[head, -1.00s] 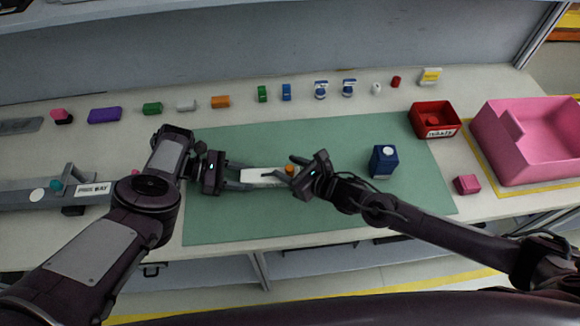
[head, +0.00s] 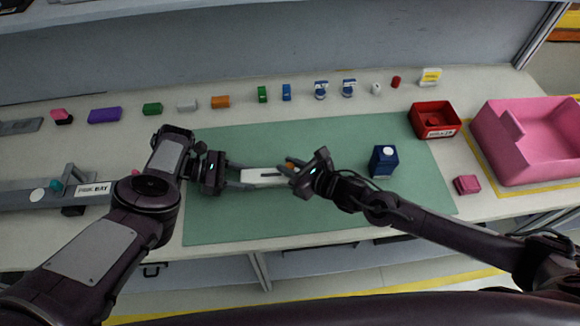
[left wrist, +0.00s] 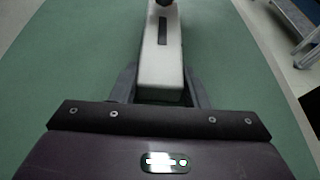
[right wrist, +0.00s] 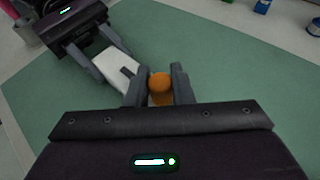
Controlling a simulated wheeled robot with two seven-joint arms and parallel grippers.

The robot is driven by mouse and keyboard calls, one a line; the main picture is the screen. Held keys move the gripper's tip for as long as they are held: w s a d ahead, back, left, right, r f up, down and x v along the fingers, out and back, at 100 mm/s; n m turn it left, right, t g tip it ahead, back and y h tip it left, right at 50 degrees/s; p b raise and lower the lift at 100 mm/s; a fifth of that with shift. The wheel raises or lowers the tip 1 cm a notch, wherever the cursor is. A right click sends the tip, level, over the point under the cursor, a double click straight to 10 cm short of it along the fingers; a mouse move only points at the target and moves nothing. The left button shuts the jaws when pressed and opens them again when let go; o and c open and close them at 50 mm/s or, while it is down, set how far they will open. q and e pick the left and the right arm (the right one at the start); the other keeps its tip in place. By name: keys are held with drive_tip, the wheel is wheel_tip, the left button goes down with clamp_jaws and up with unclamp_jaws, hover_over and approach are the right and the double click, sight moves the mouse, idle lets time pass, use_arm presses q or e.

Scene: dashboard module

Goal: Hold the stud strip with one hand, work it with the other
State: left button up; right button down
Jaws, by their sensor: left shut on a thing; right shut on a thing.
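The stud strip (head: 262,176) is a white bar with a dark slot, low over the green mat. My left gripper (head: 240,177) is shut on its left end; the left wrist view shows the strip (left wrist: 161,65) between the fingers. My right gripper (head: 291,168) is at the strip's right end, shut on an orange round knob (right wrist: 161,87). In the right wrist view the knob sits between the fingers at the end of the white strip (right wrist: 118,68). The knob's lower part and its contact with the strip are partly hidden.
A blue box (head: 383,161) stands on the green mat (head: 330,215) at right. Beyond are a red labelled bin (head: 434,134), a pink crate (head: 530,145) and a pink block (head: 467,184). Small coloured items line the back. A grey rail fixture (head: 50,197) is at left. The front mat is clear.

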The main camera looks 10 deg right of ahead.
sight(290, 166)
drive_tip(key=shift+r, duration=2.6)
use_arm(q)
drive_tip(key=o, duration=1.4)
drive_tip(key=shift+c, duration=0.2)
